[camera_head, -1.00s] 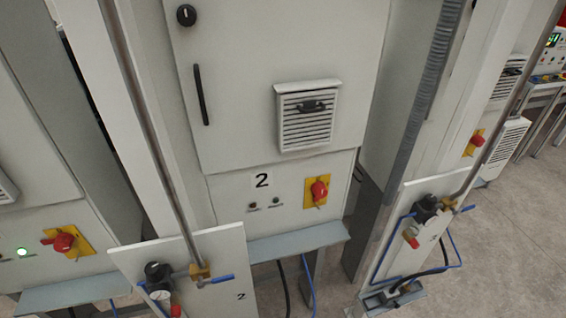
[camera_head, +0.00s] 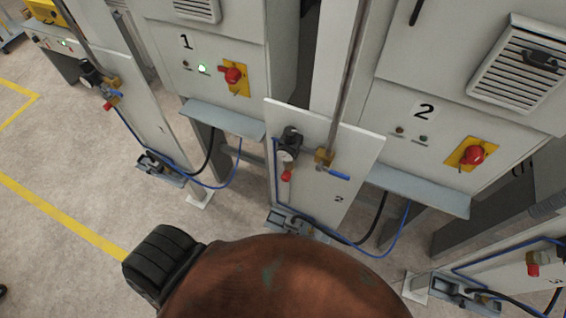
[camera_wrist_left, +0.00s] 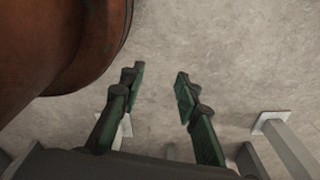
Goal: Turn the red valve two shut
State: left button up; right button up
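In the head view, the narrow panel marked 2 (camera_head: 345,150) carries a small red valve knob (camera_head: 286,175) below a black regulator with a gauge (camera_head: 289,145). A brass valve with a blue lever (camera_head: 338,174) sits to the right of it. A red rotary switch (camera_head: 473,154) on a yellow plate is on the cabinet marked 2. In the left wrist view, my left gripper (camera_wrist_left: 160,88) has its fingers apart with nothing between them, above grey floor. No valve shows in that view. My right gripper is not in view.
Cabinet 1 (camera_head: 187,75) has a lit green lamp and its own red switch (camera_head: 232,75). Similar valve panels stand at left (camera_head: 140,120) and lower right (camera_head: 520,268). Blue hoses (camera_head: 395,240) and grey ledges (camera_head: 222,120) stick out low. Open floor (camera_head: 60,160) lies at left.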

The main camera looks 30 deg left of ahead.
aim_at(285, 176)
jog(key=z, duration=2)
jog(key=k, duration=2.6)
jog(key=u, duration=1.05)
jog(key=i, duration=1)
